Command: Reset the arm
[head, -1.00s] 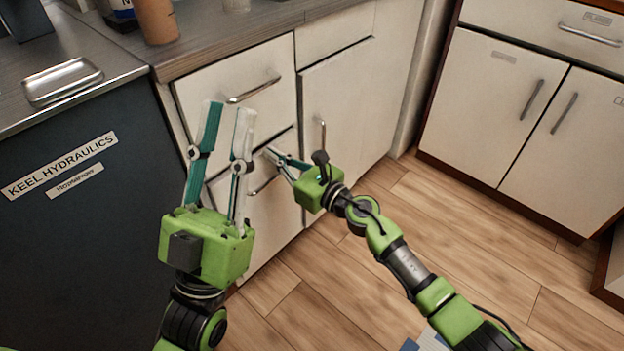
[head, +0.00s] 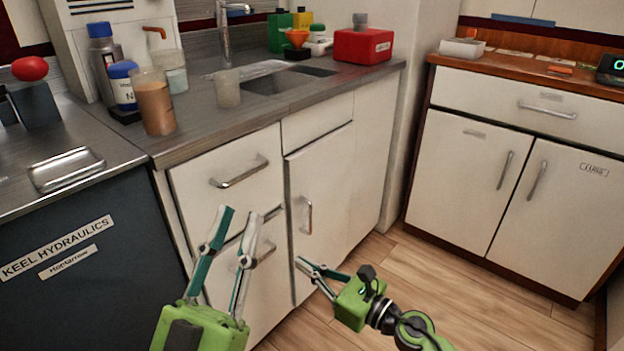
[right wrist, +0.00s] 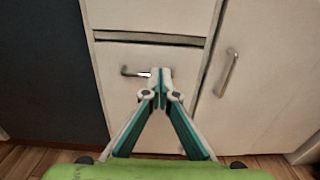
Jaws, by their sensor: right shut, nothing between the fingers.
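My left gripper (head: 238,212) is in the lower middle of the head view, its two teal and white fingers pointing up and apart, with nothing between them. It is in front of the cabinet drawers. My right gripper (head: 299,263) is to its right, in front of the lower part of the white cabinet door (head: 325,180). In the right wrist view its fingertips (right wrist: 160,73) meet, empty, in front of the lower drawer (right wrist: 125,95). The tips overlap the end of that drawer's handle (right wrist: 133,73) in the picture; contact cannot be told.
The upper drawer (head: 225,170) and lower drawer look shut. A dark unit (head: 80,290) stands at the left. The counter above holds a brown cup (head: 155,105), bottles and a red box (head: 362,46). A second white cabinet (head: 460,175) stands at the right, with open wooden floor (head: 440,270) before it.

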